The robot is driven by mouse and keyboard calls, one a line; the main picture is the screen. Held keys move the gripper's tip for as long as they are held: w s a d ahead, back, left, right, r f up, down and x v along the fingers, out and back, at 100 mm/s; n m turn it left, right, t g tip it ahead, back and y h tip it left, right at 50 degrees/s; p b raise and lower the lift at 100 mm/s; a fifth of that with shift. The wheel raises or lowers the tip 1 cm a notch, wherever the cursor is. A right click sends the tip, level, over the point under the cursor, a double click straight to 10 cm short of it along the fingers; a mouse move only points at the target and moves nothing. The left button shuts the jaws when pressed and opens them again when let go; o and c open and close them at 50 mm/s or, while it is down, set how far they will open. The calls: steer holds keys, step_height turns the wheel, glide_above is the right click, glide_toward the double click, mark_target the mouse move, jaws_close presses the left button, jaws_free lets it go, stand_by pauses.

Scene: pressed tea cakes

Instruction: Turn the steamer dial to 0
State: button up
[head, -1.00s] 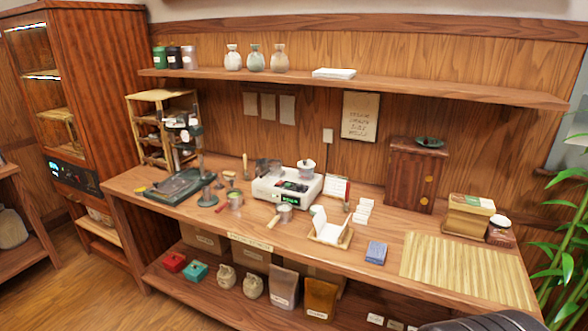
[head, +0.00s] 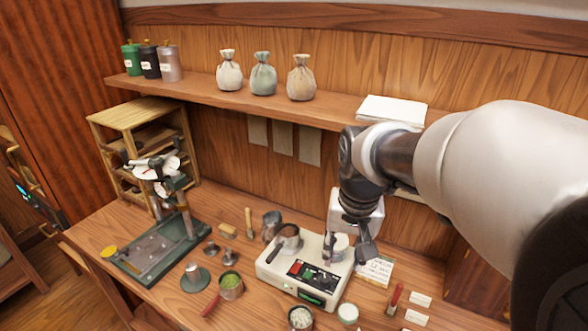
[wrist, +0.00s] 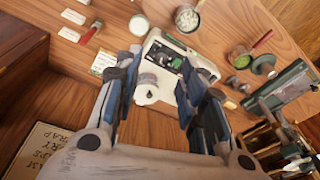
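The steamer, a white boxy unit (head: 275,268), stands on the wooden worktop. Its dark front panel (head: 316,275) has a red patch and small controls; a green light shows on the front edge. The dial's setting is too small to read. The steamer also shows in the wrist view (wrist: 207,66), ahead of my fingers, with its panel (wrist: 165,60). My gripper (head: 347,256) hangs over that end, pointing down. Its fingers (wrist: 158,72) are apart and seem to hold nothing.
A green-based press stand (head: 160,250) is to the left. A card (head: 375,270) is to the right. The shelf (head: 215,95) runs above, behind my arm.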

steer(key=w+m+g+p, duration=0.1)
steer(key=w+p, duration=0.2)
steer(key=w, duration=0.3)
steer(key=m+g+p, duration=0.1)
steer(key=p, duration=0.3)
glide_toward(325, 278)
step_height(325, 278, down, 9)
steer(key=b, duration=0.3)
steer(key=shift+r, duration=0.2)
steer(key=c, duration=0.8)
